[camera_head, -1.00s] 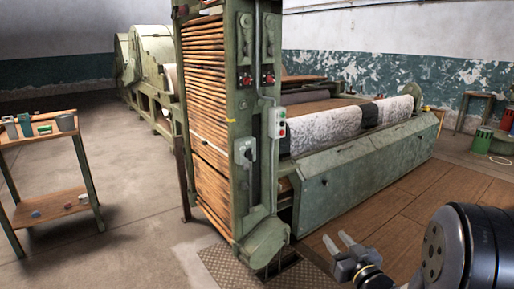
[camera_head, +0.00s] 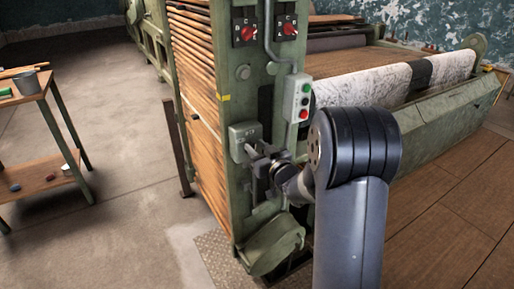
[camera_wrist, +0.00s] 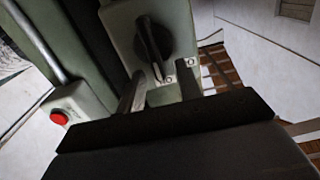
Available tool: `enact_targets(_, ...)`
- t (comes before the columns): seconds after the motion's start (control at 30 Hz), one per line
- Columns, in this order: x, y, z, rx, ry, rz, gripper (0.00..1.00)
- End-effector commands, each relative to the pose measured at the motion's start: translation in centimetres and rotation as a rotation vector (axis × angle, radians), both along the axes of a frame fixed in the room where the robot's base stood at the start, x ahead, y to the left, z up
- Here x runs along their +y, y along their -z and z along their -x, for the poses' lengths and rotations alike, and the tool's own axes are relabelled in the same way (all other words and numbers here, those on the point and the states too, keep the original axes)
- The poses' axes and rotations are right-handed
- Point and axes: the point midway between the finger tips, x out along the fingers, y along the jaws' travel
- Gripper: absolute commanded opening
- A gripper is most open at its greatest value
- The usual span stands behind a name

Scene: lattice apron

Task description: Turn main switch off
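The main switch (camera_head: 243,133) is a grey-green box on the front post of the machine. In the wrist view its black rotary knob (camera_wrist: 152,42) points down and slightly right, toward small white labels below it. My gripper (camera_wrist: 160,82) is open. Its two fingers are spread, with the lower tip of the knob lying between the fingertips in the picture. I cannot tell whether a finger touches the knob. In the head view my gripper (camera_head: 255,161) is at the lower front of the switch box and hides the knob.
A button box (camera_head: 298,98) with green and red buttons sits right of the switch; its red button (camera_wrist: 59,117) shows in the wrist view. Two red rotary switches (camera_head: 245,32) are above. A rounded green housing (camera_head: 272,245) is below. A side table (camera_head: 40,95) stands left.

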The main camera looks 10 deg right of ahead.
Motion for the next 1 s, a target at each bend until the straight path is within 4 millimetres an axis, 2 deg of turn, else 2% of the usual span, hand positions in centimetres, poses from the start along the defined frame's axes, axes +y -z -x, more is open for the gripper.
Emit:
enact_targets(0.33,0.13,0.04,-0.41,0.001,0.000,0.000,0.34)
enact_targets(0.73,0.13,0.04,-0.40,0.001,0.000,0.000,0.01)
enact_targets(1.0,0.14,0.10,-0.40,0.000,0.000,0.003,0.00)
